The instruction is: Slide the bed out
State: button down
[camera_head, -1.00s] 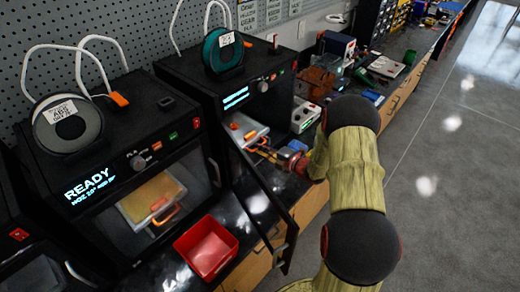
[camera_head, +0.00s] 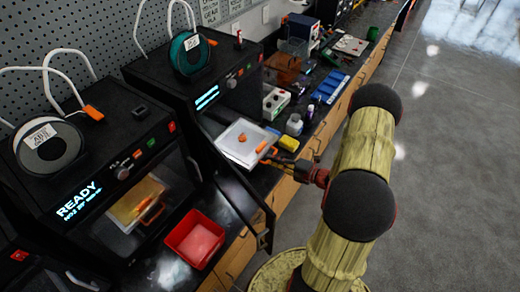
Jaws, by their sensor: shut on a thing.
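The bed (camera_head: 232,150) is a pale square plate with a small orange printed piece (camera_head: 242,137) on it. It sticks out of the front of the right-hand black printer (camera_head: 180,95), with its back edge at the opening. My gripper (camera_head: 277,155) reaches in from the right and is shut on the bed's orange front handle (camera_head: 264,146); its fingertips are small and partly hard to make out.
A red bin (camera_head: 190,262) stands on the bench before the left printer (camera_head: 95,190). A yellow item (camera_head: 289,144), a white bottle (camera_head: 294,125) and a white box (camera_head: 275,103) sit close right of the bed. The floor (camera_head: 455,150) at right is open.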

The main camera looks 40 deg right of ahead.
jog(key=s, duration=0.1)
jog(key=s+d+p, duration=0.1)
jog(key=s, duration=0.1)
jog(key=shift+s+d+f, duration=0.1)
jog(key=shift+s, duration=0.2)
jog(key=c, duration=2.1)
grip_release()
jog(key=shift+s+d, duration=0.1)
jog(key=shift+s, duration=0.15)
jog(key=shift+c, duration=0.2)
jog(key=shift+o, duration=0.8)
jog(key=shift+w, duration=0.1)
jog(key=v, duration=1.2)
